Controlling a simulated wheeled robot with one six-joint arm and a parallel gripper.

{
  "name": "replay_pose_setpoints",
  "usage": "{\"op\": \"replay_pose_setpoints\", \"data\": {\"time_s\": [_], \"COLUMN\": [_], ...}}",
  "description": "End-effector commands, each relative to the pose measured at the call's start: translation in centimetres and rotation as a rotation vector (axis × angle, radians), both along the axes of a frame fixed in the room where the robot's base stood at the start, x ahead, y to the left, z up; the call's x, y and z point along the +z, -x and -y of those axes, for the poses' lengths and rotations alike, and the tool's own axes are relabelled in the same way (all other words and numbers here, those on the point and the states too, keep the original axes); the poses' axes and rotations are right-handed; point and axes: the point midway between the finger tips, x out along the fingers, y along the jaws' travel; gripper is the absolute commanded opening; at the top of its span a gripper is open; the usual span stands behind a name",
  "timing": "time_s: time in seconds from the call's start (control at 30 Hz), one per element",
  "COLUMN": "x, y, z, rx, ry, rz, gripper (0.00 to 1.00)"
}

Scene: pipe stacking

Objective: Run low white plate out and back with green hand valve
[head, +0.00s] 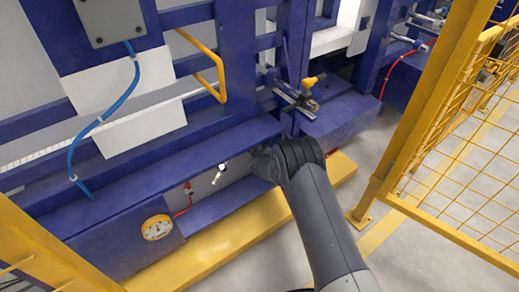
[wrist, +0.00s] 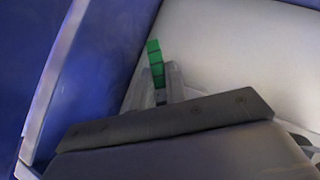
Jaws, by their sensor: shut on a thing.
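In the wrist view, my gripper (wrist: 160,82) is shut on the green hand valve (wrist: 154,53), which stands up between the two grey fingers. The lower part of the valve is hidden by the fingers and the dark gripper body. A broad pale surface (wrist: 240,45) lies behind and to the right of the fingers. I cannot tell whether it is the low white plate. In the head view, my dark wrist hides the fingers and the green valve at the low blue beam. A pale panel (head: 236,167) shows in the low recess left of my wrist.
The blue frame (head: 205,157) surrounds the recess, with a yellow base rail (head: 235,233) below. A yellow-handled clamp (head: 308,82) is above. A yellow mesh fence (head: 455,165) stands at the right.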

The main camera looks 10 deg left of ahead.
Motion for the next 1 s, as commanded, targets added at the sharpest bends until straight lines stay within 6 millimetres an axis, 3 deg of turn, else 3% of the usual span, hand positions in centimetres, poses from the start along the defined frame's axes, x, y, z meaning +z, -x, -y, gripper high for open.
{"op": "replay_pose_setpoints", "data": {"time_s": [0.03, 1.0], "x": [0.73, 0.49], "y": [-0.08, -0.29], "z": [-0.11, 0.00], "rx": [0.002, 0.003], "ry": [0.011, 0.091], "rz": [0.016, 0.108], "gripper": [0.00, 0.00]}}
